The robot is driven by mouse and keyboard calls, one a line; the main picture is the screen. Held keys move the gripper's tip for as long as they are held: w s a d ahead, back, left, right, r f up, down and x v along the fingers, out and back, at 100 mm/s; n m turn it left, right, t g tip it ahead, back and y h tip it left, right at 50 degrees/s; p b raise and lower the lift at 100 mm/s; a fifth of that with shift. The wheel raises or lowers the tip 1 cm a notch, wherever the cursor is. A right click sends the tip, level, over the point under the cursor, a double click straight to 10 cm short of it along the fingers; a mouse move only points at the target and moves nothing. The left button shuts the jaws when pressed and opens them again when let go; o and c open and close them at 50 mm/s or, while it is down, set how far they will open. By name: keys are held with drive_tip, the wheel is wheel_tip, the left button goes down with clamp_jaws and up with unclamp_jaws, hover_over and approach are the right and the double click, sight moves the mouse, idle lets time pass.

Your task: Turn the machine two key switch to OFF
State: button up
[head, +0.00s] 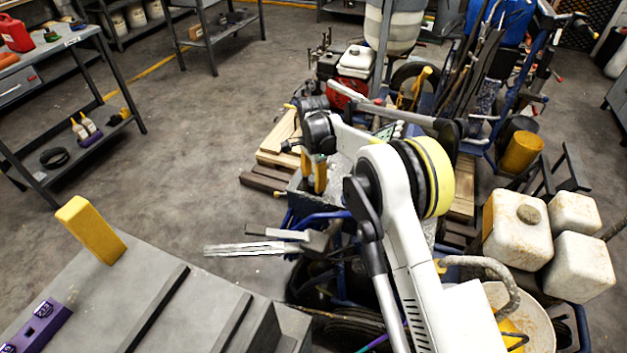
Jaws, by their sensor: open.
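A line striper with a blue frame (330,216) and a grey box-like top stands in the middle, partly hidden behind my white arm. My gripper (314,188) points down over this grey top, its two yellow-orange fingers slightly apart and holding nothing visible. I cannot tell whether the fingertips touch the machine. A second machine with a red engine (338,92) and a white tank stands further back. I cannot make out a key switch or an OFF mark on either machine, and no label shows which is machine two.
Wooden pallets (280,140) lie behind the near machine. Stained white jugs (515,230) and a yellow bucket (522,152) stand at the right. A metal shelf table (75,130) is at the left. The concrete floor (190,140) between is clear.

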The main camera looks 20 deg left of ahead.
clamp_jaws()
drive_tip(key=n, duration=0.5)
drive_tip(key=shift+n, duration=0.4)
drive_tip(key=n, duration=0.5)
drive_tip(key=shift+n+p, duration=0.35)
drive_tip(key=shift+n, duration=0.35)
